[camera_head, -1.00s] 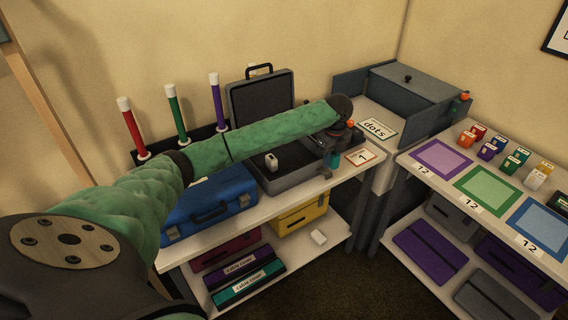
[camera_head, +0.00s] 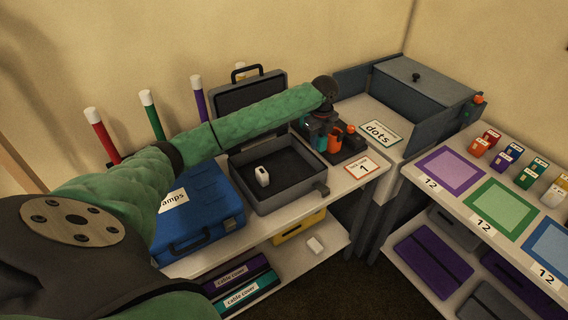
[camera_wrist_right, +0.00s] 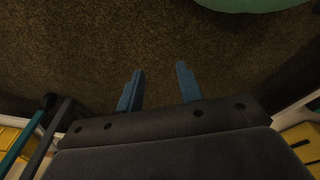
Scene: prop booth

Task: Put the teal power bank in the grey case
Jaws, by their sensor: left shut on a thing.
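The teal power bank (camera_head: 321,142) shows below my left gripper (camera_head: 319,127), which is shut on it. They are at the black tray by the right rear corner of the grey case (camera_head: 281,206); whether the bank touches the tray is unclear. The case stands open on the table, its lid raised at the back. A small white object (camera_head: 262,176) is inside it. My left forearm crosses in front of the lid. My right gripper (camera_wrist_right: 158,87) is open and empty above the dark floor in the right wrist view.
A black tray (camera_head: 346,156) with orange items stands right of the case, beside a card marked 1 (camera_head: 363,167). A closed blue case (camera_head: 203,219) is at left. Red, green and purple posts stand behind. A grey box (camera_head: 420,88) is at the back right.

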